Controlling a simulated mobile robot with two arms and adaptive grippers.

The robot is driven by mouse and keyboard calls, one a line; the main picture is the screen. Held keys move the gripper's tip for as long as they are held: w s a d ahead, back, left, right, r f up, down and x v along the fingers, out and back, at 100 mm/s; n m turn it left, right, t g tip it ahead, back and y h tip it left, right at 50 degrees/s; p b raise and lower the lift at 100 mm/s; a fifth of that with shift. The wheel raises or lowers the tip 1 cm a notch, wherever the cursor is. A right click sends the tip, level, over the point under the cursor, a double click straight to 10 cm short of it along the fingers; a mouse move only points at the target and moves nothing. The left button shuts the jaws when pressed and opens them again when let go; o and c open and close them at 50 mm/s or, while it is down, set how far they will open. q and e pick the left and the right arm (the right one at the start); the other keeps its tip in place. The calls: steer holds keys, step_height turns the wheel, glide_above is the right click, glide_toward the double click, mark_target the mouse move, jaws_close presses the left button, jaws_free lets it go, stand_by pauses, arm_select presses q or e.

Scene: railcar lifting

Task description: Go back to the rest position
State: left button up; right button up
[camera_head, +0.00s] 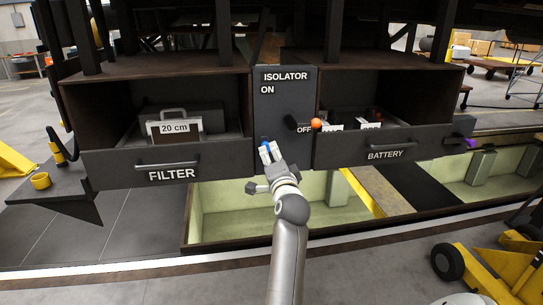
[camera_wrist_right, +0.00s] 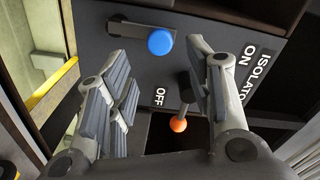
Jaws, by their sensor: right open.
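My right gripper (camera_head: 268,153) is raised in front of the lower part of the dark isolator panel (camera_head: 284,82), between the two drawers. In the right wrist view its two fingers (camera_wrist_right: 158,98) are spread apart with nothing between them. A blue knob (camera_wrist_right: 160,42) sits on the panel beyond the fingers. In the head view it is partly hidden by the fingertips. The isolator lever with an orange ball end (camera_head: 316,123) points to the right, beside the OFF label. My left gripper does not show.
The battery drawer (camera_head: 335,151) is at right. Below lies a pale green pit (camera_head: 232,222). Yellow wheeled equipment (camera_head: 490,268) stands at lower right.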

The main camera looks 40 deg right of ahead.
stand_by(0.5)
